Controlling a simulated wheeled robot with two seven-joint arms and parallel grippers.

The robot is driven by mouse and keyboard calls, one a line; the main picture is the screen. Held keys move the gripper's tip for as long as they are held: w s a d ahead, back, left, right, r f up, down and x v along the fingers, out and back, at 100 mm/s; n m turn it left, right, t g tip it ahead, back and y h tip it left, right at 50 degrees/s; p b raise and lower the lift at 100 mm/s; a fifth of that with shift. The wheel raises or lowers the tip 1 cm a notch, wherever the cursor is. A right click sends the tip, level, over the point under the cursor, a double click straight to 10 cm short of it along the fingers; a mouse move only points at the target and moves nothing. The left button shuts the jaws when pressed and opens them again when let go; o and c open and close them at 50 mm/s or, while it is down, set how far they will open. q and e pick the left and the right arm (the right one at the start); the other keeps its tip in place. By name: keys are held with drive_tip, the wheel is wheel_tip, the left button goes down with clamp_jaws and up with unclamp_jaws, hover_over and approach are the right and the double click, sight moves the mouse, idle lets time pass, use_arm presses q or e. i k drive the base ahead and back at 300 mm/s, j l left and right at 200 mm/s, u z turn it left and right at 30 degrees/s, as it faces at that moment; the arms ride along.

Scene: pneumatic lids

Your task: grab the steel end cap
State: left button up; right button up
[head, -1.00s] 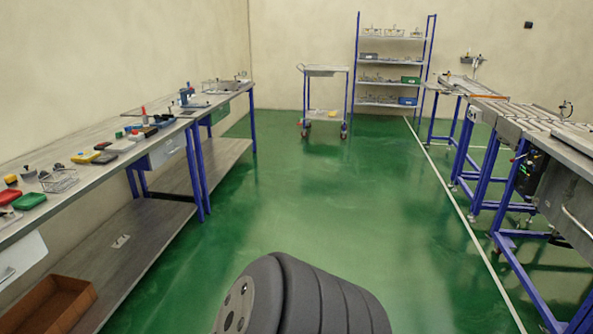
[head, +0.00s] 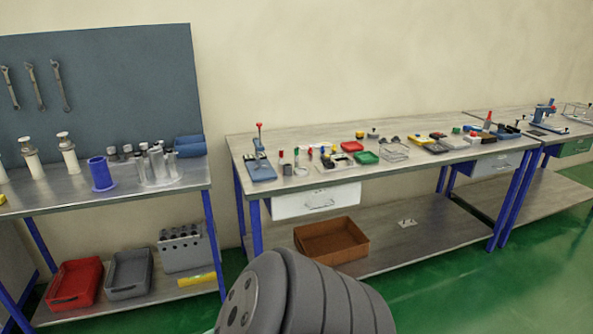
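I cannot pick out the steel end cap for certain at this distance. Several small steel-coloured cylinders (head: 157,163) stand in a group on the right part of the left bench (head: 110,202). Small mixed parts lie on the middle bench (head: 290,141), too small to tell whether one is an end cap. Neither of my grippers is in view.
A blue cylinder (head: 101,174) and white-and-steel cylinders (head: 69,153) stand on the left bench. Below are a red bin (head: 75,284) and a grey bin (head: 128,273). A brown box (head: 331,240) sits on the middle bench's lower shelf. Green floor (head: 450,290) is clear at right.

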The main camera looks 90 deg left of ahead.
sight(287, 168)
drive_tip(key=u, duration=2.85)
drive_tip(key=i+l+z, duration=0.15)
drive_tip(key=i+l, duration=0.15)
drive_tip(key=l, duration=0.2)
drive_tip(key=i+l+z, duration=0.1)
drive_tip(key=i+l, duration=0.25)
drive_tip(key=l, duration=0.1)
